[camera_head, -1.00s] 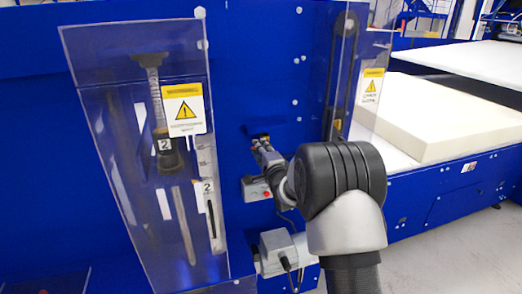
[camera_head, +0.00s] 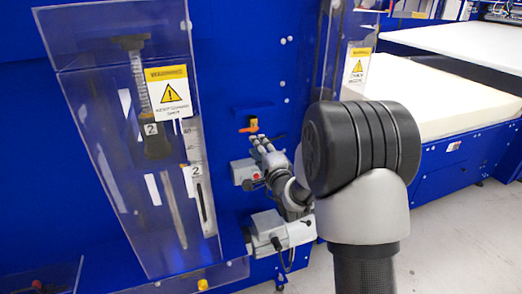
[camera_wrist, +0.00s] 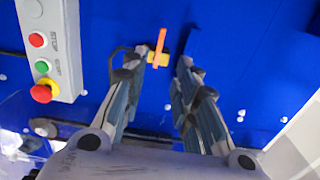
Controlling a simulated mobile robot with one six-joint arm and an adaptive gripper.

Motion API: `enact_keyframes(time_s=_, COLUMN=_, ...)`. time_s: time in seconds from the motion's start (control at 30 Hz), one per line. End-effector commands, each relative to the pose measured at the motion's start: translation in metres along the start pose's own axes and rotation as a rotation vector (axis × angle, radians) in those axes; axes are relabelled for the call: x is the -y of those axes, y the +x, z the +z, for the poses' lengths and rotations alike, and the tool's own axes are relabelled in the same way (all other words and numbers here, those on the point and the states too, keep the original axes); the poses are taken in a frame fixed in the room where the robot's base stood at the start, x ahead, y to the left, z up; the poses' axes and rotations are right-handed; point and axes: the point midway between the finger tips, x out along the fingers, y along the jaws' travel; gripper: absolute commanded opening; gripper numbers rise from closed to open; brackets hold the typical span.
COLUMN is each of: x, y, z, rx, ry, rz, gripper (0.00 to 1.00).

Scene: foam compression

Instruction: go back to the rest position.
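My gripper (camera_head: 261,144) is in front of the blue machine panel in the head view, just below a small orange-and-yellow rotary switch (camera_head: 249,125). In the wrist view my gripper (camera_wrist: 158,68) has its fingers spread apart with nothing between them. The switch (camera_wrist: 158,50) shows beyond the fingertips, with its orange handle close to upright in that view. The fingers look apart from the switch. My dark arm joint hides part of the machine to the right.
A grey button box (camera_wrist: 50,50) with red, green and yellow-red buttons is left of the fingers in the wrist view. A clear guard (camera_head: 120,90) with warning signs stands at left. A grey motor unit (camera_head: 280,233) is below. White foam (camera_head: 430,90) lies at right.

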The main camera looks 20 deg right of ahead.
Motion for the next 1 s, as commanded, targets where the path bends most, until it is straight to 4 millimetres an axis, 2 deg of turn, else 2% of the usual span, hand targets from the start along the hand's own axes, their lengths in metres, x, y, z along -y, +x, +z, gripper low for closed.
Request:
enact_keyframes(time_s=0.2, x=0.0, y=-0.015, z=-0.001, rx=-0.001, ry=0.0, rz=-0.001, gripper=0.28)
enact_keyframes(time_s=0.63, x=0.001, y=-0.016, z=0.0, rx=-0.001, ry=-0.004, rz=0.001, gripper=0.28)
enact_keyframes(time_s=0.77, x=0.009, y=-0.021, z=0.003, rx=-0.012, ry=-0.082, rz=0.045, gripper=0.28)
enact_keyframes(time_s=0.87, x=0.019, y=-0.036, z=0.007, rx=-0.025, ry=-0.226, rz=0.138, gripper=0.28)
enact_keyframes(time_s=1.0, x=0.03, y=-0.079, z=0.017, rx=-0.009, ry=-0.488, rz=0.328, gripper=0.28)
